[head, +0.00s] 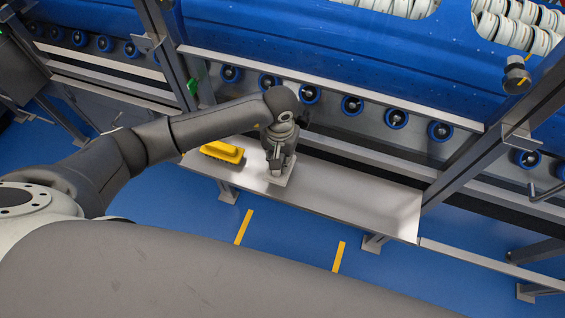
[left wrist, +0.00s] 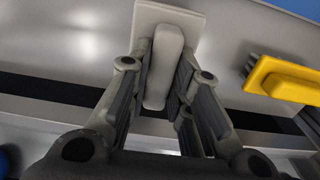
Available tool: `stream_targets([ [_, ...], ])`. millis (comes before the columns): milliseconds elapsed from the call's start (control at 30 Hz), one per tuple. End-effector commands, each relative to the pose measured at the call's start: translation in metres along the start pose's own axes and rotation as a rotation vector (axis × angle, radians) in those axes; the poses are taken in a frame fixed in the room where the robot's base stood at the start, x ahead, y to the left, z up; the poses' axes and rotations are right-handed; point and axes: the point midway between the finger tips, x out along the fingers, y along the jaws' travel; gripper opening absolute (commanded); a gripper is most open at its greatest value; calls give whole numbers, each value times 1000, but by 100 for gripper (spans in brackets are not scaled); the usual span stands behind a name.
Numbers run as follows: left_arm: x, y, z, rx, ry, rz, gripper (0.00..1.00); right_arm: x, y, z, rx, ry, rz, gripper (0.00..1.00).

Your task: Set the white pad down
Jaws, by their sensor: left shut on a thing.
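The white pad (head: 288,177) is at the grey metal shelf (head: 345,190), low in the middle of the head view. In the left wrist view the pad (left wrist: 186,22) is a pale flat plate with a raised grip bar. My left gripper (head: 280,163) points down over the pad, and its fingers (left wrist: 165,85) are shut on the grip bar from both sides. I cannot tell whether the pad's underside touches the shelf. My right gripper is not in view.
A yellow block (head: 222,152) with a dark underside lies on the shelf left of the pad; it also shows in the left wrist view (left wrist: 290,80). The shelf right of the pad is clear. Blue tubs (head: 330,60) on rollers stand behind, with metal posts (head: 470,155) beside them.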

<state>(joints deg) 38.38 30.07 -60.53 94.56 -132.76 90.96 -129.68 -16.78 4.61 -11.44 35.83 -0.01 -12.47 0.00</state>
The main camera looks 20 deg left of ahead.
Motion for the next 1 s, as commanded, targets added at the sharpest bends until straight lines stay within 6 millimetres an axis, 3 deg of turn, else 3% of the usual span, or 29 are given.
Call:
stream_targets([
  [333,34,6,-1,-1,-2,1,0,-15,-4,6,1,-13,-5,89],
  [667,39,5,-2,0,1,0,0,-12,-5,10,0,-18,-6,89],
  [700,38,5,-2,0,0,0,24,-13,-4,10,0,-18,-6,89],
  [800,38,5,-2,0,0,0,37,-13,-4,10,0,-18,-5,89],
  [1000,38,5,-2,0,0,0,41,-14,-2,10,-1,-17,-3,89],
])
